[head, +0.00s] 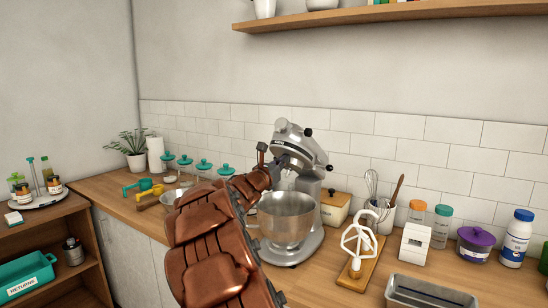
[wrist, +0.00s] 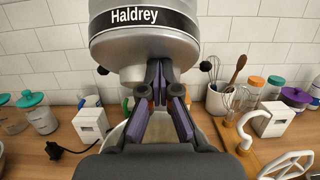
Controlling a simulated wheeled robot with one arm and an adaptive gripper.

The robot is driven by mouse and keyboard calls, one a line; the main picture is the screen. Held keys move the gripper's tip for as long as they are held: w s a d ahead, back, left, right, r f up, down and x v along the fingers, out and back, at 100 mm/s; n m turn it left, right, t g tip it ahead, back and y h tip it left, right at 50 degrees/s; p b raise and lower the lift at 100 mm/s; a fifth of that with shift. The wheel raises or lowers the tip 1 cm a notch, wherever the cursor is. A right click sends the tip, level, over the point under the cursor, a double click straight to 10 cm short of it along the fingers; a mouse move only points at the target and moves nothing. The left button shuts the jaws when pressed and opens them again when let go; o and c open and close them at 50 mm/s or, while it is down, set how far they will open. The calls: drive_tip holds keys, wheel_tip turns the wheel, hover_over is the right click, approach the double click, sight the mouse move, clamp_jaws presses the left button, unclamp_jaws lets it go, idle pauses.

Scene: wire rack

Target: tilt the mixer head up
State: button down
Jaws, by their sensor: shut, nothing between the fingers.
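The silver stand mixer's head (head: 300,143) is tilted up, its front end raised to the upper left above the steel bowl (head: 288,222). In the wrist view the head (wrist: 145,45), marked "Haldrey", fills the top middle. My gripper (wrist: 159,88) is shut and empty, its fingertips just below the underside of the head. I cannot tell whether they touch it. In the head view my copper-coloured arm reaches up from the front, and my gripper is partly hidden near the raised head. The bowl is mostly hidden behind the fingers in the wrist view.
Right of the mixer stand a wooden-lidded box (head: 334,207), a utensil crock (head: 379,215), a beater on a board (head: 357,245), a white box (head: 414,244) and a metal tin (head: 430,292). Teal-lidded jars (head: 203,168) stand to the left. A shelf (head: 390,14) hangs above.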

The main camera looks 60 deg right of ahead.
sight(285, 146)
drive_tip(key=r+p, duration=0.1)
drive_tip(key=d+r+p, duration=0.1)
drive_tip(key=shift+r+y, duration=0.3)
drive_tip(key=shift+y, duration=0.1)
drive_tip(key=shift+s+d+r+p, duration=0.1)
drive_tip(key=shift+d+r+p, duration=1.05)
drive_tip(key=shift+p, duration=0.25)
drive_tip(key=shift+f, duration=0.1)
drive_tip(key=shift+a, duration=0.35)
drive_tip(key=a, duration=0.9)
drive_tip(key=shift+w+r+b, duration=0.2)
drive_tip(key=shift+b, duration=0.25)
drive_tip(key=shift+a, duration=0.15)
